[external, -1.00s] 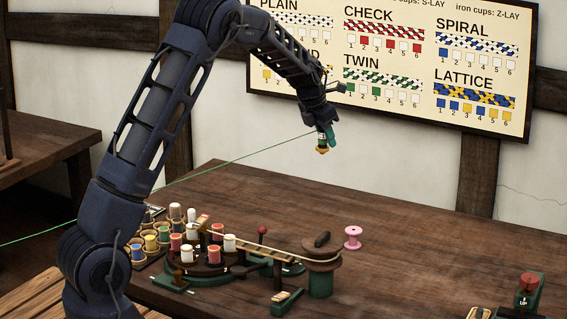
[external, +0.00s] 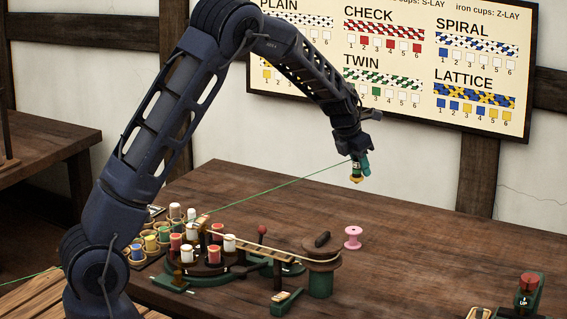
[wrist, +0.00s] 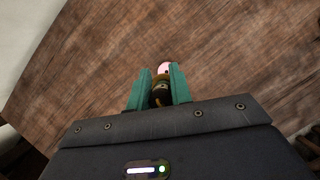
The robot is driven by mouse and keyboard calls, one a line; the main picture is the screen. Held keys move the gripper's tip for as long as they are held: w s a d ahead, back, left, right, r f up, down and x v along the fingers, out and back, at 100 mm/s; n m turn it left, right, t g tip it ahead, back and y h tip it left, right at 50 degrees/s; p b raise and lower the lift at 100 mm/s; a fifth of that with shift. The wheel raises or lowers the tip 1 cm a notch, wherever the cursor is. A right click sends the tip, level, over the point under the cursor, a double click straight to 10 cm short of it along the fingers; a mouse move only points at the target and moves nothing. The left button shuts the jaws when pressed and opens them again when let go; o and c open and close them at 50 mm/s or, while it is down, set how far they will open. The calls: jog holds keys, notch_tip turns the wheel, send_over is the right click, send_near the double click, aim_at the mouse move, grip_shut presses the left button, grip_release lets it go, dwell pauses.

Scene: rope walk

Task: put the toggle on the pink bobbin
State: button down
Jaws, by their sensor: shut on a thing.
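My gripper (external: 361,164) has teal fingers and is raised above the table, higher than the pink bobbin. It is shut on a small dark piece with a yellow end, which I take to be the toggle (external: 356,178). The toggle also shows between the fingers in the wrist view (wrist: 160,94), partly hidden by them. The pink bobbin (external: 352,237) stands upright on the table, below the gripper in the external view. In the wrist view the pink bobbin (wrist: 164,68) shows just beyond the fingertips, partly hidden.
A red-knobbed device (external: 528,290) stands at the right.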

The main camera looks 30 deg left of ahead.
notch_tip(320, 180, down, 14)
jog(key=shift+r, duration=0.2)
dwell(0.4)
jog(key=shift+f, duration=0.1)
jog(key=c, duration=1.3)
grip_release()
jog(key=shift+o, duration=0.2)
